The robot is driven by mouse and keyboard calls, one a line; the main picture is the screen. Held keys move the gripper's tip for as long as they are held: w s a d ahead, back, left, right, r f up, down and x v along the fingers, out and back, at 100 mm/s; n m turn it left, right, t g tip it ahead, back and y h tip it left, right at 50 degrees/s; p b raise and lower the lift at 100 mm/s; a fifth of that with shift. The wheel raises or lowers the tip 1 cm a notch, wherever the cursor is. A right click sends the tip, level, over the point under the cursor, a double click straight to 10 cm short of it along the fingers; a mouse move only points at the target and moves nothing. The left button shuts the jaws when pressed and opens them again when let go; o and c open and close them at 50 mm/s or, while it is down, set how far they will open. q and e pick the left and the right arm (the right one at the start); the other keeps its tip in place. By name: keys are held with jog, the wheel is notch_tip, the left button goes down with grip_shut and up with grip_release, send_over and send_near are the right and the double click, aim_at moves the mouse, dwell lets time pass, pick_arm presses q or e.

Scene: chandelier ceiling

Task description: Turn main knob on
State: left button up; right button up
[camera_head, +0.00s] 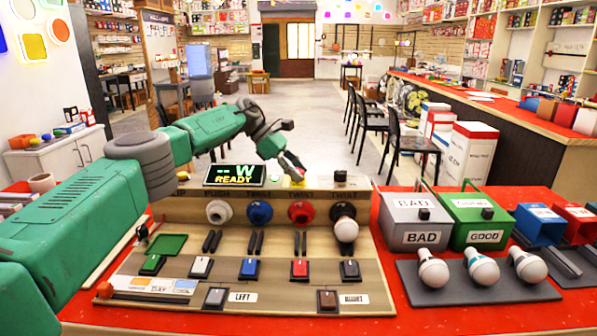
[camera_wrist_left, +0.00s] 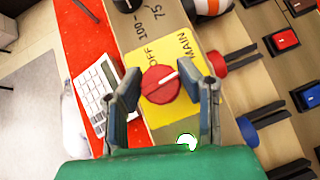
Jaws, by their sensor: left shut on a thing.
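The main knob (camera_wrist_left: 157,87) is a round red dial with a white pointer line, on a yellow plate (camera_wrist_left: 140,57) marked OFF and MAIN. In the left wrist view its pointer slants up to the right. My left gripper (camera_wrist_left: 166,88) has one finger on each side of the knob and is shut on it. In the head view my left gripper (camera_head: 296,172) is at the back edge of the panel, where arm and fingers largely hide the knob. My right gripper is not in view.
The sloped panel (camera_head: 190,225) carries coloured sockets, rocker switches and a bulb (camera_head: 346,229). A READY display (camera_head: 234,175) stands left of the gripper. A black knob (camera_head: 340,177) is to its right. BAD (camera_head: 415,212) and GOOD (camera_head: 478,212) boxes and several bulbs stand further right.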

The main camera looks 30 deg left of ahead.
pick_arm(q)
jog(key=shift+a+f+m+g, duration=0.15)
jog(key=shift+f+m+g, duration=0.1)
jog(key=shift+m+g, duration=0.05)
dwell(0.5)
jog(key=o, duration=1.1)
jog(key=shift+w+a, duration=0.1)
jog(key=shift+o, duration=0.2)
